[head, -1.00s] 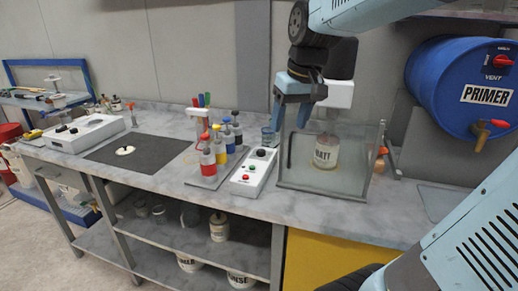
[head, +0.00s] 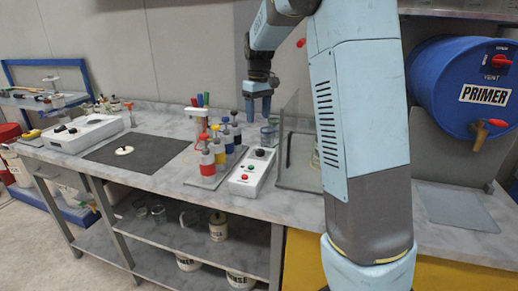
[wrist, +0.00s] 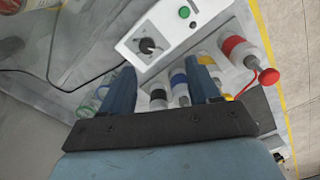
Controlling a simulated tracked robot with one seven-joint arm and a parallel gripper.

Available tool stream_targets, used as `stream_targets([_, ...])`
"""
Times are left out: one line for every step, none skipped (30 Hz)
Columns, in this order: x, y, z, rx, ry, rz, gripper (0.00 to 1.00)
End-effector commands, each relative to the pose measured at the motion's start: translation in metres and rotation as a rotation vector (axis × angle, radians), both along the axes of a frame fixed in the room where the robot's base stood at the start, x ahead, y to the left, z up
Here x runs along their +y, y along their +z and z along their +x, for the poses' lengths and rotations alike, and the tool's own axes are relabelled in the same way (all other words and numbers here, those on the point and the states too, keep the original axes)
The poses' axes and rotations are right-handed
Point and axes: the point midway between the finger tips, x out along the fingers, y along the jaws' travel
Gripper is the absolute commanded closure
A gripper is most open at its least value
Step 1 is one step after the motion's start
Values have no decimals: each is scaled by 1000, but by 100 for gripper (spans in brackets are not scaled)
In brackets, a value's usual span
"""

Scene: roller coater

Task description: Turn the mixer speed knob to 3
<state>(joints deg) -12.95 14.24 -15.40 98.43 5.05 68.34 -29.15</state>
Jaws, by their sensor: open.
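The white control box (head: 252,173) stands on the bench, with a black knob (head: 259,153) at its far end and green and red buttons nearer. My gripper (head: 258,112) is open and empty, above the far end of the box and apart from the knob. Its two blue fingers also show in the wrist view (wrist: 161,78).
Several capped bottles (head: 207,160) stand in a rack left of the box. Glass beakers (head: 268,134) stand behind it. A blue primer drum (head: 462,85) is at the far right.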

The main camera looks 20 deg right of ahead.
Motion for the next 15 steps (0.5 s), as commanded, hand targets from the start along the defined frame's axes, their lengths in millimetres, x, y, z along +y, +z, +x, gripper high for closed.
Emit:
stream_targets([-3, -5, 11, -5, 16, -13, 39])
stream_targets([-5, -7, 16, -8, 25, -19, 39])
stream_targets([-6, -9, 21, -11, 37, -27, 39])
stream_targets([-7, -11, 24, -15, 44, -32, 39])
stream_targets([-8, -11, 27, -17, 50, -35, 39])
stream_targets([-9, -13, 30, -19, 56, -40, 39])
stream_targets([-9, -14, 31, -20, 60, -42, 39])
stream_targets([-9, -15, 32, -21, 63, -43, 39])
stream_targets([-9, -17, 33, -22, 65, -45, 39])
stream_targets([-9, -19, 33, -22, 67, -45, 39])
stream_targets([-9, -22, 33, -21, 67, -46, 39])
stream_targets([-8, -26, 33, -20, 68, -45, 39])
stream_targets([-8, -29, 33, -19, 68, -44, 39])
stream_targets([-8, -34, 32, -20, 68, -45, 39])
stream_targets([-8, -40, 32, -19, 68, -44, 39])
